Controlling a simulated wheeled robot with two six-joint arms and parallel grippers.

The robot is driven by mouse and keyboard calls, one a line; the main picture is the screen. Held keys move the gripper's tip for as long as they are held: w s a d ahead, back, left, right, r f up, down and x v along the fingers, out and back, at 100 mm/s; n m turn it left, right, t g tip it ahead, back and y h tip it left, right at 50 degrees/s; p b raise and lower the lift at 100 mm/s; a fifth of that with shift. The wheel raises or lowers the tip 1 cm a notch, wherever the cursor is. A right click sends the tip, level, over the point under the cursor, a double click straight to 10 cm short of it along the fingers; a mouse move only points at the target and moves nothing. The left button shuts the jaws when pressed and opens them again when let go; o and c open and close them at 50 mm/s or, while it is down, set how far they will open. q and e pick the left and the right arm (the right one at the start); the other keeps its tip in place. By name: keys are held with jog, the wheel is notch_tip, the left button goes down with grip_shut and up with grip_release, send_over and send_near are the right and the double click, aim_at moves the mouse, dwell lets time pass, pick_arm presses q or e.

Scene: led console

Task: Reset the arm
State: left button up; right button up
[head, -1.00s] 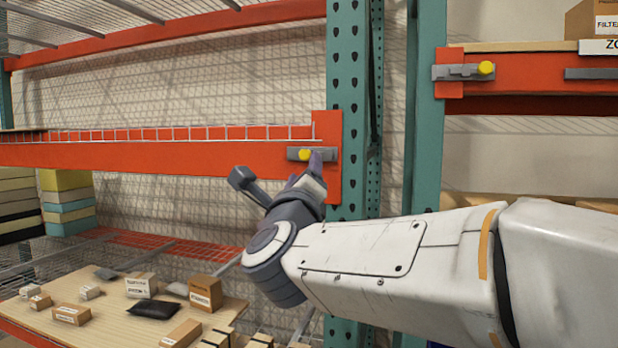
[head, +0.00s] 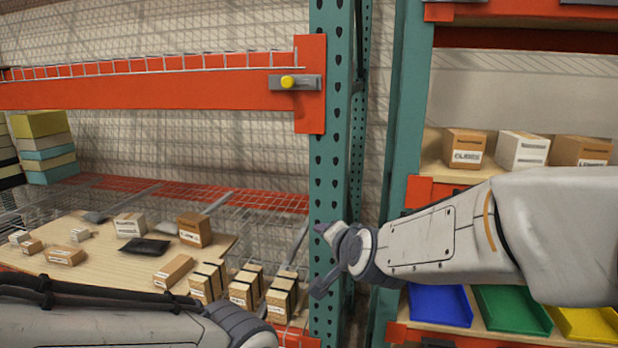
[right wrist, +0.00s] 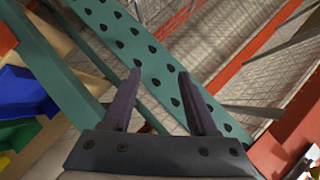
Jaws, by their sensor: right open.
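My right arm (head: 440,240) comes in from the right in the head view. Its gripper (head: 323,229) is in front of the teal rack post (head: 326,175). In the right wrist view the two dark fingers of the gripper (right wrist: 160,76) are apart with nothing between them, and the perforated post (right wrist: 150,62) lies beyond them. My left arm (head: 100,322) lies across the bottom left of the head view; its gripper is out of frame.
A grey plate with a yellow knob (head: 288,82) is on the left orange beam (head: 150,90). Small boxes (head: 195,230) crowd the wooden shelf (head: 95,262) at left. Blue (head: 440,306), green and yellow bins stand below my right arm. Cartons (head: 464,148) sit at right.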

jog(key=s+d+f+n+g+h, duration=0.2)
jog(key=s+d+f+n+g, duration=0.25)
jog(key=s+d+f, duration=0.4)
jog(key=s+d+f+n+g+h, duration=0.1)
jog(key=s+d+f+n+g, duration=0.4)
jog(key=s+f, duration=0.55)
jog(key=s+a+r+n+g+y, duration=0.1)
jog(key=s+a+r+n+g, duration=0.2)
jog(key=s+a, duration=0.9)
notch_tip(320, 180, up, 3)
jog(key=s+n, duration=0.1)
jog(key=n, duration=0.2)
jog(key=shift+a, duration=0.25)
